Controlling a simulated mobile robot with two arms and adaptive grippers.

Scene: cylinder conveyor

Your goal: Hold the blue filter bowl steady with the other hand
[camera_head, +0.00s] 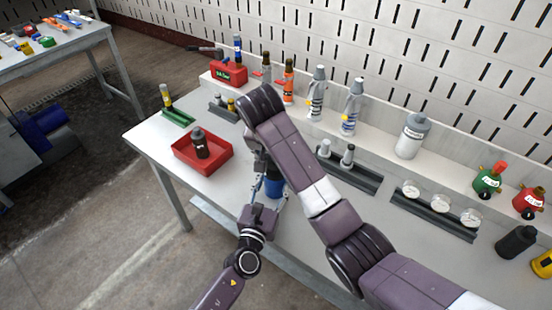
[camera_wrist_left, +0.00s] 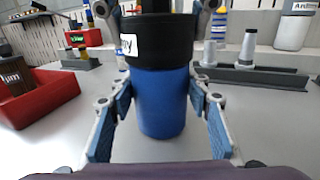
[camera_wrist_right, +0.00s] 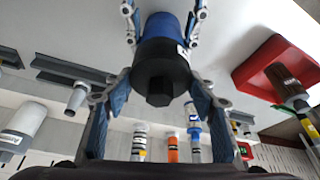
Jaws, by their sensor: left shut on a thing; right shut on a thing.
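The blue filter bowl (camera_head: 274,187) stands upright near the table's front edge; it also shows in the left wrist view (camera_wrist_left: 161,103) and right wrist view (camera_wrist_right: 161,26). A black head (camera_wrist_left: 154,40) with a white label sits on top of the bowl. In the right wrist view the head (camera_wrist_right: 157,64) has a hexagonal end. My left gripper (camera_wrist_left: 160,104) is shut on the blue bowl from the front, one finger on each side. My right gripper (camera_wrist_right: 158,82) is shut on the black head from above. The right arm hides part of the bowl in the head view.
A red tray (camera_head: 217,165) with a dark bottle (camera_head: 200,145) stands left of the bowl. A grey rack (camera_head: 350,178) with fittings is to the right. Spray bottles (camera_head: 350,107) and a white container (camera_head: 412,136) line the back shelf.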

